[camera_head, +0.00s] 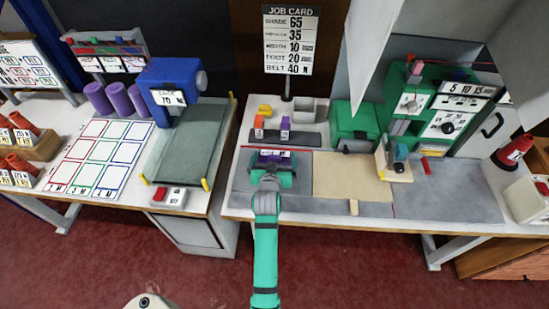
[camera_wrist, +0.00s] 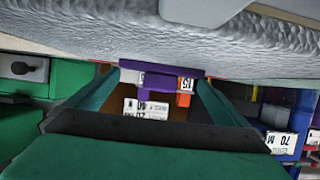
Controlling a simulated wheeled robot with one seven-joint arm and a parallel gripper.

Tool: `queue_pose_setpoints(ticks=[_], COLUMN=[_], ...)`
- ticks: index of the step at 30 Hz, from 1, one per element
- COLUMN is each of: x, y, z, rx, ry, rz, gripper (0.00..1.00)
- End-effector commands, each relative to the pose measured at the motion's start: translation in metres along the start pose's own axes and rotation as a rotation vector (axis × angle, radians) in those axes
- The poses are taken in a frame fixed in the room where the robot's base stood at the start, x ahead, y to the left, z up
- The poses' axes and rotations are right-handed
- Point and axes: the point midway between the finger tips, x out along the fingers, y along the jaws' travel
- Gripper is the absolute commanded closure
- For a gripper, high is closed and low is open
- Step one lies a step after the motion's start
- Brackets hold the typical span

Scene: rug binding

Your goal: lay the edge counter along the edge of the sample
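A purple piece with a white label (camera_head: 272,154) is at the tips of my gripper (camera_head: 272,170), low over the left part of the right-hand bench. I take it for the edge counter, but its label is too small to read. A flat beige piece (camera_head: 350,178), probably the sample, lies on the bench to the right of my gripper. I cannot tell whether the purple piece touches the surface.
A green machine (camera_head: 410,105) and a pale block with a blue part (camera_head: 396,160) stand at right. The grey surface (camera_head: 450,195) at front right is mostly clear.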

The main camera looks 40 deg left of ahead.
Motion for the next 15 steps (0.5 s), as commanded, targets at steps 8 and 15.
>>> queue_pose_setpoints(ticks=[8, 15], x=[-0.017, -0.065], y=[0.000, 0.000], z=[-0.002, -0.002], rx=[0.000, 0.000], ry=[0.000, 0.000], rz=[0.000, -0.001], gripper=[0.00, 0.00])
